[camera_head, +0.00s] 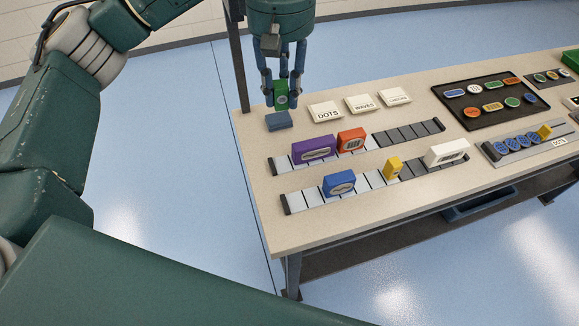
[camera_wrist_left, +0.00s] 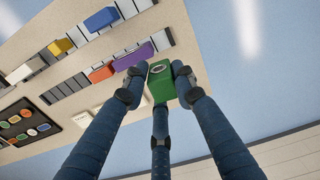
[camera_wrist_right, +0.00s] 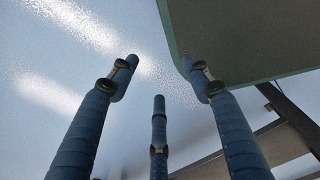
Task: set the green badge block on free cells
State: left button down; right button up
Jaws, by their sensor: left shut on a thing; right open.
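The green badge block (camera_head: 281,88) is held by my left gripper (camera_head: 283,98), above a blue-grey pad near the table's far left corner. In the left wrist view the block (camera_wrist_left: 161,84) sits between the fingers and shows a pale oval emblem. The back rail of cells (camera_head: 410,133) carries a purple block (camera_head: 314,150) and an orange block (camera_head: 352,139); its right-hand dark cells are bare. The front rail (camera_head: 300,202) carries a blue block (camera_head: 339,183), a yellow block (camera_head: 393,168) and a white block (camera_head: 446,154), with bare cells between. My right gripper (camera_wrist_right: 160,85) is open and empty.
The blue-grey pad (camera_head: 279,121) and white cards, one reading DOTS (camera_head: 325,111), lie along the far edge. A dark tray (camera_head: 453,104) of oval badges stands at right. A sample rail (camera_head: 495,153) with several blue badges and a yellow block lies right of the front rail.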

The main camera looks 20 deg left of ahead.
aim_at(280, 103)
pick_arm(q)
jog(key=f, duration=0.3)
jog(key=shift+a+f+n, duration=0.25)
jog(key=shift+f+n, duration=0.05)
jog(key=shift+n, duration=0.1)
notch_tip(280, 103, down, 11)
jog(key=shift+w+d+r+p, duration=0.1)
jog(key=shift+p, duration=1.15)
notch_tip(280, 103, down, 5)
jog(key=shift+f+p, duration=0.1)
jog(key=shift+p, duration=0.35)
jog(key=shift+w, duration=0.15)
jog(key=shift+f+b, duration=0.1)
jog(key=shift+b, duration=0.2)
jog(key=c, duration=1.4)
grip_release()
pick_arm(e)
jog(key=r, duration=0.1)
jog(key=a+r, duration=0.1)
jog(key=shift+r, duration=0.35)
